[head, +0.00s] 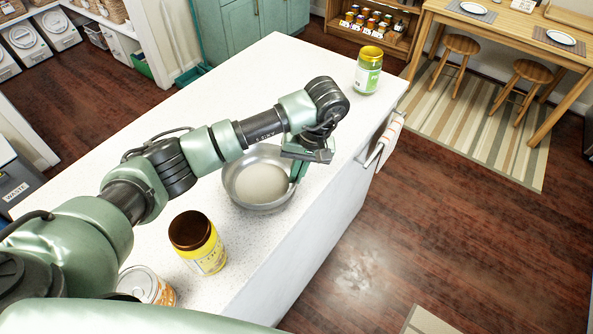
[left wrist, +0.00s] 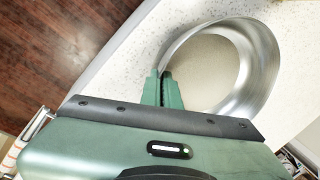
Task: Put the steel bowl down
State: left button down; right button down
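The steel bowl (head: 262,184) is upright and empty over the white counter (head: 190,110), close to the counter's right edge. My left gripper (head: 298,172) reaches down at the bowl's right side. In the left wrist view the two green fingers (left wrist: 163,90) are close together with the rim of the bowl (left wrist: 262,75) between them, so the gripper is shut on the rim. The bowl's base looks at or very near the counter top, but I cannot tell whether it touches. My right gripper is not in view.
A green can with a yellow top (head: 368,70) stands at the far end. A towel (head: 385,138) hangs on the counter's side. The counter's back left is clear.

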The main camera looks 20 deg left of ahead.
pick_arm(q)
jog(key=shift+f, duration=0.15)
jog(key=c, duration=2.1)
grip_release()
jog(key=shift+f+b, duration=0.1)
jog(key=shift+b, duration=0.2)
jog(key=o, duration=0.4)
jog(key=shift+r, duration=0.2)
jog(key=b+v, duration=0.2)
jog(key=v, duration=1)
jog(key=shift+d, duration=0.15)
